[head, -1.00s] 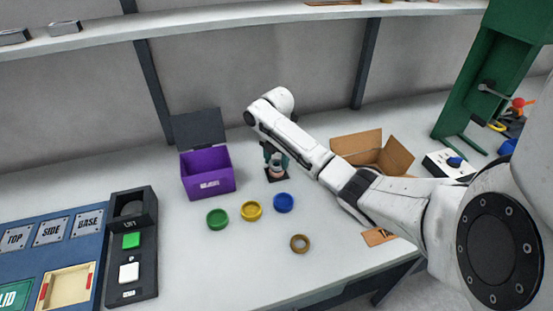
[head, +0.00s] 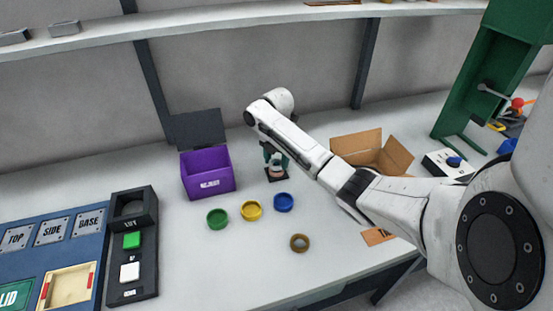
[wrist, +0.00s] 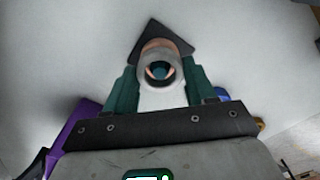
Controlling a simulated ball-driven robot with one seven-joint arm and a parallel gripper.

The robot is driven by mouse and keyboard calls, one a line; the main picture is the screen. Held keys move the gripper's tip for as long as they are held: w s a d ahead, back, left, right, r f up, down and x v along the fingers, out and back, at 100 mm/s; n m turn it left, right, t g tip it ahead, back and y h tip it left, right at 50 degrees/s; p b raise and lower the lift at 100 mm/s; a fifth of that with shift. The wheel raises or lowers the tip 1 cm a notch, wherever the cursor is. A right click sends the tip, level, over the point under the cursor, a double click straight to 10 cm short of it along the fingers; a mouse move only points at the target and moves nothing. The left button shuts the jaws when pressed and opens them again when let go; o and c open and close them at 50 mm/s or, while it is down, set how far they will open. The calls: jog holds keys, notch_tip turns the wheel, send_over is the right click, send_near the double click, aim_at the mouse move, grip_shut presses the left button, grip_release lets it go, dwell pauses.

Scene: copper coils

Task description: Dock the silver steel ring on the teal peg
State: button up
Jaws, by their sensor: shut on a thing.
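In the wrist view, the silver steel ring (wrist: 158,54) sits between the dark green fingers of my gripper (wrist: 158,82), which is shut on it. The teal peg (wrist: 158,71) shows through the ring's hole, with a copper-coloured rim inside. A copper coil (wrist: 152,44) shows just beyond the ring, over a dark square base (wrist: 175,36). The ring appears lined up with the peg; I cannot tell how far down it sits. In the head view, my gripper (head: 276,160) is low over the dark base (head: 278,179), and the ring is mostly hidden.
A purple open box (head: 208,180) stands left of the base. A cardboard box (head: 390,160) stands to the right.

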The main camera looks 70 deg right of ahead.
jog(key=shift+f+b, duration=0.35)
jog(key=shift+f, duration=0.2)
jog(key=o, duration=0.9)
jog(key=shift+r, duration=0.1)
notch_tip(320, 180, up, 8)
jog(key=p, duration=0.7)
jog(key=shift+r+p, duration=0.25)
jog(key=shift+p, duration=0.05)
notch_tip(320, 180, up, 2)
jog(key=shift+r, duration=0.15)
